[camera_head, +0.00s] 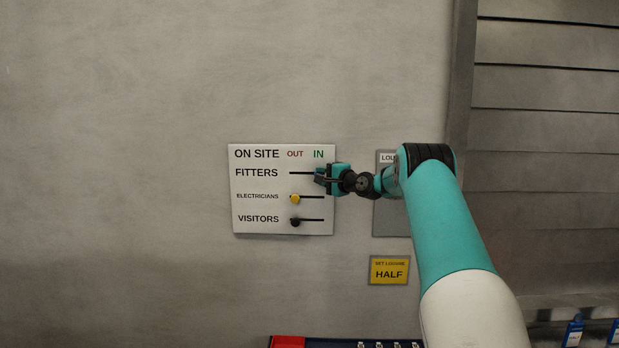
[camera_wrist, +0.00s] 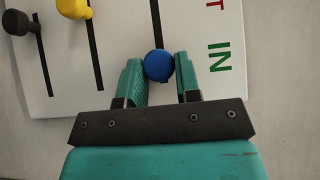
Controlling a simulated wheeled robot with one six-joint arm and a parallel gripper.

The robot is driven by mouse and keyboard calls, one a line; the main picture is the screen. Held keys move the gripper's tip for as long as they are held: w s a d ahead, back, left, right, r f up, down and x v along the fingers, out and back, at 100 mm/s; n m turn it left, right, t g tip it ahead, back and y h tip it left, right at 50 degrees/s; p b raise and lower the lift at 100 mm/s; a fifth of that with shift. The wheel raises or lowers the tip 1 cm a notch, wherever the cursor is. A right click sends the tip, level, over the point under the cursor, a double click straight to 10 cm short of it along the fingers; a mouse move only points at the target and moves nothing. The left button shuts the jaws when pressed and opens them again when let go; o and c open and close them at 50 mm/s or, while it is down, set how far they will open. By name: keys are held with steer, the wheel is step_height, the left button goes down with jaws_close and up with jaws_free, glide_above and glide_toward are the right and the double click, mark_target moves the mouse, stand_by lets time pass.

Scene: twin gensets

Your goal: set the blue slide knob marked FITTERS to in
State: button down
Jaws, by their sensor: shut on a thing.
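The ON SITE board (camera_head: 265,226) is a white panel on the wall with three slots, OUT on the left and IN on the right. The blue FITTERS knob (camera_wrist: 158,66) shows in the wrist view, level with the IN label (camera_wrist: 219,58), with its slot (camera_wrist: 154,20) running up from it. My gripper (camera_wrist: 160,72) is shut on the knob, one finger on each side. In the head view my gripper (camera_head: 321,174) is at the right part of the FITTERS slot (camera_head: 300,173) and hides most of the knob.
The yellow ELECTRICIANS knob (camera_head: 295,199) and the black VISITORS knob (camera_head: 295,223) sit at the OUT side, below my gripper. A grey panel (camera_head: 390,220) is partly behind my arm. A yellow HALF sign (camera_head: 389,270) hangs lower right. The wall left of the board is clear.

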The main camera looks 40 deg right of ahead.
steer(key=c, duration=0.8)
jaws_free()
steer(key=shift+d, duration=0.2)
steer(key=shift+c, duration=0.2)
steer(key=shift+w+a, duration=0.1)
steer(key=shift+a, duration=0.25)
steer(key=shift+s+a+b, duration=0.1)
steer(key=shift+s+b, duration=4.65)
steer(key=shift+s, duration=3.95)
